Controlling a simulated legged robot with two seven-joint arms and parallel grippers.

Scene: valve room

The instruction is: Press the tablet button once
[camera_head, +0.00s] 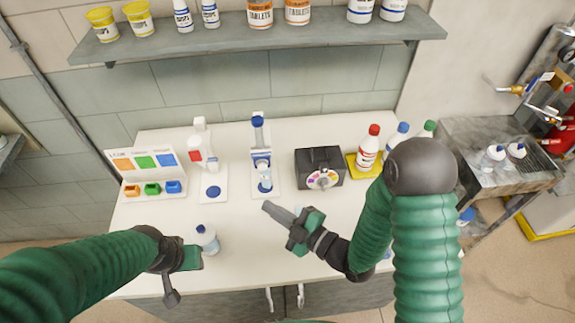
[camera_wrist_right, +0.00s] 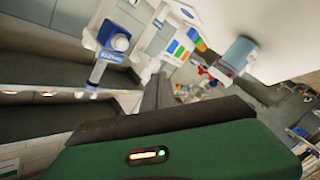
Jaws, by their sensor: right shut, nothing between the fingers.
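Two white dispensers stand at the back of the white table. The left dispenser (camera_head: 199,135) has a red-and-white part and a round blue button (camera_head: 213,192) on its base. The middle dispenser (camera_head: 260,152) holds a blue-capped bottle and has a round blue button (camera_head: 265,187) low at its front. I cannot read which one is for tablets. My right gripper (camera_head: 268,207) is shut and empty, its tips just in front of the middle dispenser, apart from its button. My left gripper (camera_head: 188,260) is at the front left; its jaws do not show clearly.
A black box with a coloured dial (camera_head: 320,168) and several bottles stand to the right. A colour-label board (camera_head: 145,165) with small bins is at the left. A shelf (camera_head: 240,42) hangs above.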

